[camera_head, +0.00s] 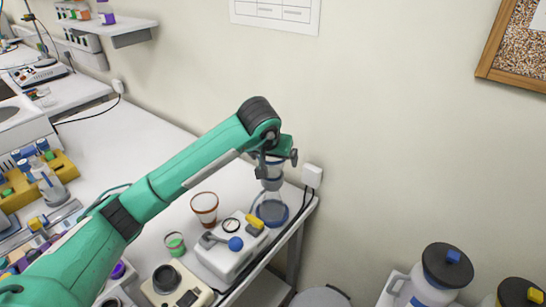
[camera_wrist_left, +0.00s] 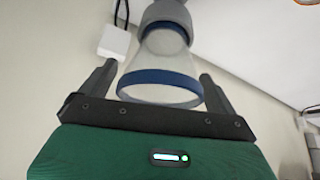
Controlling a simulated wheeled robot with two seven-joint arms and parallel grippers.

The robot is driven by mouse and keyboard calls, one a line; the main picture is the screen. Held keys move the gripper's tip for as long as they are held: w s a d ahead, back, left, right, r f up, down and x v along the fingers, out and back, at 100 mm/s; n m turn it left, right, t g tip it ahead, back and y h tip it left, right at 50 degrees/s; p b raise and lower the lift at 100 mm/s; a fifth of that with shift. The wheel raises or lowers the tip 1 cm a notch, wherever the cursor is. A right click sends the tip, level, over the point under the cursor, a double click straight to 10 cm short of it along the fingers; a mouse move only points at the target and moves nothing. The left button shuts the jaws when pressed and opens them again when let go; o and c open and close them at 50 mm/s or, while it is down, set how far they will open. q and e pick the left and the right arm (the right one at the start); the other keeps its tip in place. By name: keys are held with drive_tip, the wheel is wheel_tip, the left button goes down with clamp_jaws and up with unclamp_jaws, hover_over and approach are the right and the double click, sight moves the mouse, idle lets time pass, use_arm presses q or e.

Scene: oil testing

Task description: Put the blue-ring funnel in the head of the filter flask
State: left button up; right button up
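The blue-ring funnel (camera_wrist_left: 160,85) is clear, with its wide blue-ringed rim toward my left gripper. Its narrow end meets the grey head (camera_wrist_left: 166,14) of the filter flask. Whether the stem is fully seated is hidden. In the head view the filter flask (camera_head: 271,209) stands upright near the table's right edge, with a bluish lower part. My left gripper (camera_head: 276,156) is above it, with the funnel top between its fingers. In the wrist view the fingers (camera_wrist_left: 158,76) stand apart on either side of the rim, with small gaps showing. My right gripper is not in view.
A white device with a blue knob (camera_head: 230,262) stands left of the flask. A brown-rimmed beaker (camera_head: 204,208) and a small green-filled beaker (camera_head: 175,243) stand further left. A wall socket (camera_head: 312,176) is just right of the flask. Large lidded bottles (camera_head: 440,278) stand at the lower right.

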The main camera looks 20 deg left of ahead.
use_arm(q)
drive_tip(key=shift+r, duration=0.25)
drive_tip(key=v, duration=0.4)
drive_tip(key=shift+s+r+b, duration=0.15)
drive_tip(key=shift+r+b, duration=0.1)
drive_tip(key=shift+b, duration=0.15)
drive_tip(key=b+v, duration=0.1)
drive_tip(key=v, duration=0.6)
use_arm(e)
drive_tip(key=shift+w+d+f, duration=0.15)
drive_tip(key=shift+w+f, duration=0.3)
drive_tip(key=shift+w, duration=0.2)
